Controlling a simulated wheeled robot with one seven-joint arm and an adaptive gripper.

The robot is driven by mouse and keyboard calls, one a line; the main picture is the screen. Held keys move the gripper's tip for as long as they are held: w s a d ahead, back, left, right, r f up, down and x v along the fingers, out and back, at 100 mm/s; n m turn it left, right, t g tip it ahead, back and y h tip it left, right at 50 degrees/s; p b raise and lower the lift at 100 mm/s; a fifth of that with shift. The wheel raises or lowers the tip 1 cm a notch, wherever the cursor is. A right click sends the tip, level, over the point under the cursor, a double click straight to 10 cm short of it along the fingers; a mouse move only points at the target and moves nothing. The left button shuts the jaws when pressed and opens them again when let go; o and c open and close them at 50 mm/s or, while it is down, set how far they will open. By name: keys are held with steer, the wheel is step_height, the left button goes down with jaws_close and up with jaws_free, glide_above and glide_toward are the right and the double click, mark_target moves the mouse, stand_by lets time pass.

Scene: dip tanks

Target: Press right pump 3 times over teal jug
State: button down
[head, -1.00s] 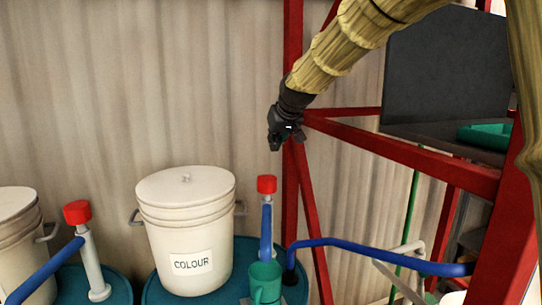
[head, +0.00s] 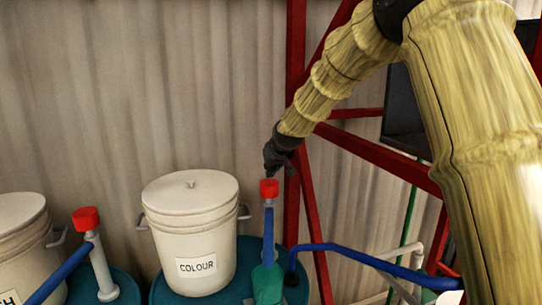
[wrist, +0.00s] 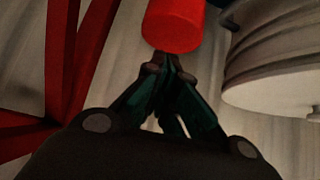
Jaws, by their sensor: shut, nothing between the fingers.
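My gripper (head: 274,166) is shut and empty, just above the red cap in the head view. In the wrist view, my closed fingertips (wrist: 165,62) are close to the red cap (wrist: 174,24). I cannot tell whether they touch it. The jug is not visible in the wrist view.
The white COLOUR bucket (head: 190,232) stands left of the pump. Another pump with a red cap (head: 86,218) is farther left, beside a second bucket (head: 24,240). A red frame post (head: 295,100) rises behind my gripper. A blue pipe (head: 370,254) runs right.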

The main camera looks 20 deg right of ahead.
mark_target(270, 183)
steer(key=shift+f+p, duration=0.3)
steer(key=shift+f, duration=0.55)
steer(key=shift+s+f+b, duration=0.1)
steer(key=shift+f+b, duration=1.1)
steer(key=shift+f, duration=0.65)
step_height(270, 183, up, 5)
steer(key=shift+f+p, duration=0.15)
steer(key=shift+p, duration=0.95)
steer(key=shift+s+b, duration=0.3)
steer(key=shift+b, duration=0.15)
steer(key=shift+b+v, duration=0.45)
steer(key=shift+v, duration=0.35)
steer(key=b+v, duration=0.3)
steer(key=v, duration=0.4)
steer(key=shift+s+r, duration=0.15)
steer(key=shift+r, duration=0.2)
